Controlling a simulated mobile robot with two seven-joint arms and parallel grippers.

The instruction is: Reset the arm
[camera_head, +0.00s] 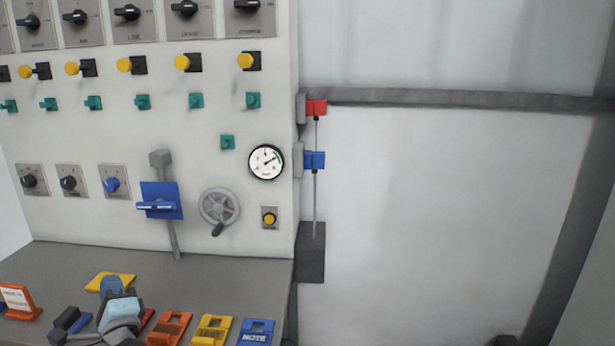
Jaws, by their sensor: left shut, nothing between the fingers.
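My left gripper (113,290) is at the lower left, low over the grey desk ledge. It is shut and I see nothing held in it. Its blue-grey wrist hides part of the ledge and of the tags there. It is apart from the control panel (90,130) and from the blue-tagged lever (162,205) above it. My right gripper does not show.
On the ledge (60,262) lie a yellow tag (109,281), an orange tag (169,328), another yellow tag (212,330) and a blue NOTE tag (257,332). An orange-framed sign (18,300) stands left. A handwheel (219,206) juts from the panel.

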